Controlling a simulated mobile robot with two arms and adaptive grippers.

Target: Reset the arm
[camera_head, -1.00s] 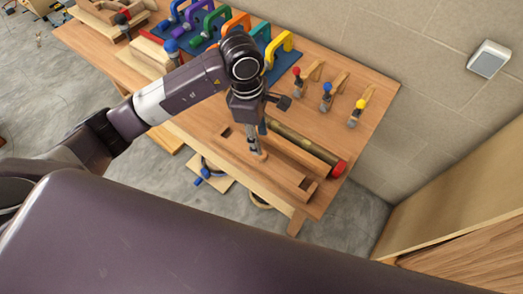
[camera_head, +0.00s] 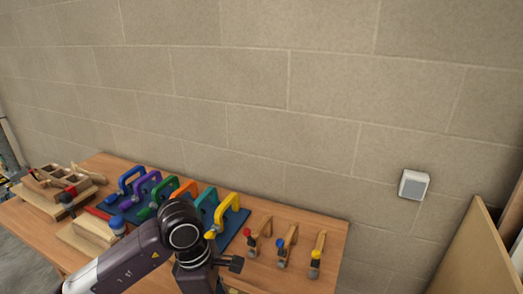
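My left arm (camera_head: 130,260) comes in from the lower left over the workbench (camera_head: 325,235). Its dark wrist (camera_head: 185,235) is in front of the clamps, near the bottom edge. The fingers of my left gripper are cut off below the picture, so their state does not show. My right gripper and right arm are not in view.
Several coloured C-clamps (camera_head: 150,190) stand on a blue board (camera_head: 238,222). A block wall rises behind; wooden panels (camera_head: 480,260) lean at right.

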